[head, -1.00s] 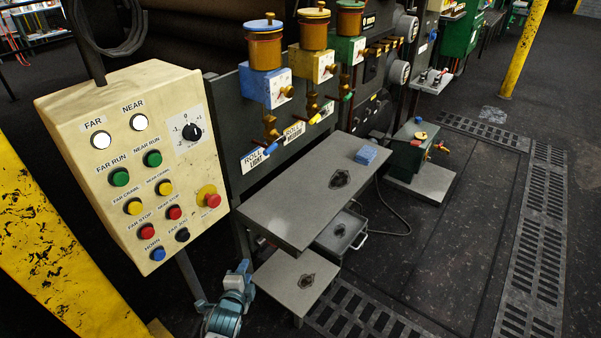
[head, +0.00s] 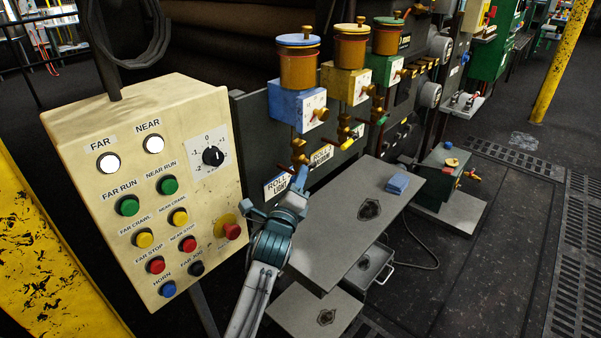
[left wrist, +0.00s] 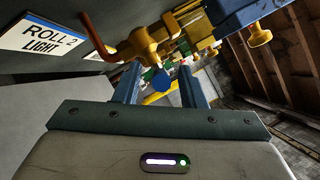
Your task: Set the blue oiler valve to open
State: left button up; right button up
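The blue oiler (head: 297,107) has a blue block, an amber jar and a blue lid. Its brass valve (head: 299,152) hangs below the block, above the "ROLL LIGHT" label. In the left wrist view the brass valve body (left wrist: 152,46) and a bent orange-red rod (left wrist: 97,38) are close ahead. A small round blue end (left wrist: 158,78) shows between the fingers; it may be the valve's handle. My left gripper (head: 276,190) is just below the valve, fingers apart. Its open fingers also show in the left wrist view (left wrist: 160,84); I see no contact. My right gripper is out of view.
A cream control box (head: 145,195) with buttons stands close to the left of my arm. Yellow (head: 346,85) and green (head: 384,70) oilers stand to the right. A grey table (head: 345,225) with a blue block (head: 398,184) lies below right.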

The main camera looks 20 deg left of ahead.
pick_arm(q)
jog(key=shift+x, duration=1.4)
grip_shut()
